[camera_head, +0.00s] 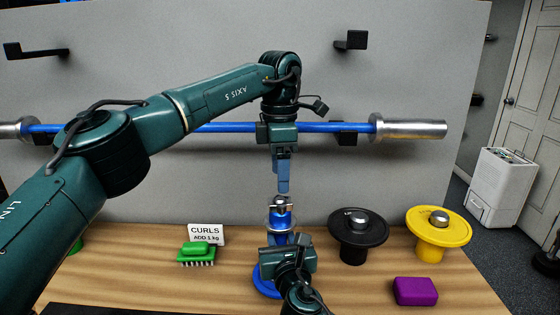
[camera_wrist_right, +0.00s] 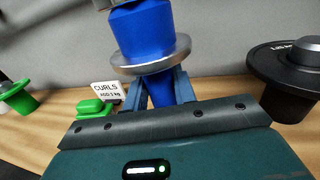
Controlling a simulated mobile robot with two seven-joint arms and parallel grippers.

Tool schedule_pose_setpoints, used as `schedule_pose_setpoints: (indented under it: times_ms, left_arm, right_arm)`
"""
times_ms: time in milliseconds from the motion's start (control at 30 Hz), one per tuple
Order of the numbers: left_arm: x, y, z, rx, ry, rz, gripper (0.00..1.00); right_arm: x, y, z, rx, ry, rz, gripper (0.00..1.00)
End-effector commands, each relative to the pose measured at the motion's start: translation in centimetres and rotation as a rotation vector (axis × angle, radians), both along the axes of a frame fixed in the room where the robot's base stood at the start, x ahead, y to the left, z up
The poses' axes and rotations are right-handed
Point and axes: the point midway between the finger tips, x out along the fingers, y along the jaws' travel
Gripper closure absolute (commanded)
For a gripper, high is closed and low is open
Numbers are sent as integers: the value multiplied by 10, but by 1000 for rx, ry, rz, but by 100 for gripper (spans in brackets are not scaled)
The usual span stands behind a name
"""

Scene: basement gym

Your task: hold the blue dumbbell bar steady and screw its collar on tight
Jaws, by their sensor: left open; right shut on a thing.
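The blue dumbbell bar (camera_head: 279,217) stands upright over a round blue base (camera_head: 264,284) on the wooden bench. It has a silver flange and a small silver piece at its top that may be the collar (camera_head: 281,202). My right gripper (camera_head: 286,240) is shut on the bar below the flange; the right wrist view shows its fingers on both sides of the blue bar (camera_wrist_right: 160,92), under the silver flange (camera_wrist_right: 150,58). My left gripper (camera_head: 283,188) points down just above the bar's top, open and apart from it. The top is mostly cut off in the right wrist view.
A black plate (camera_head: 357,250) and a yellow plate (camera_head: 438,240) stand right of the bar, with a purple block (camera_head: 415,291) in front. A green brush (camera_head: 196,252) and a "CURLS" card (camera_head: 206,235) are left. A long blue barbell (camera_head: 330,127) hangs on the wall behind.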

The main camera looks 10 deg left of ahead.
Motion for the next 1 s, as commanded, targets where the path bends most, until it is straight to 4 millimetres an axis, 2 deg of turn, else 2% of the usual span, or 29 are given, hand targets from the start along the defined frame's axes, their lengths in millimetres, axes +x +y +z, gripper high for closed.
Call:
schedule_pose_setpoints:
  times_ms: [100,300,500,700,1000]
  left_arm:
    - [0,0,6,3,-1,266,35]
    - [0,0,14,6,0,679,35]
    - [0,0,19,8,0,941,35]
    - [-1,0,20,8,1,1026,35]
    - [-1,0,19,8,1,1027,35]
  right_arm:
    - [0,0,0,0,0,0,100]
    - [0,0,0,0,0,0,100]
    - [0,0,0,0,0,0,100]
    - [0,0,0,0,0,0,100]
    - [0,0,0,0,0,0,100]
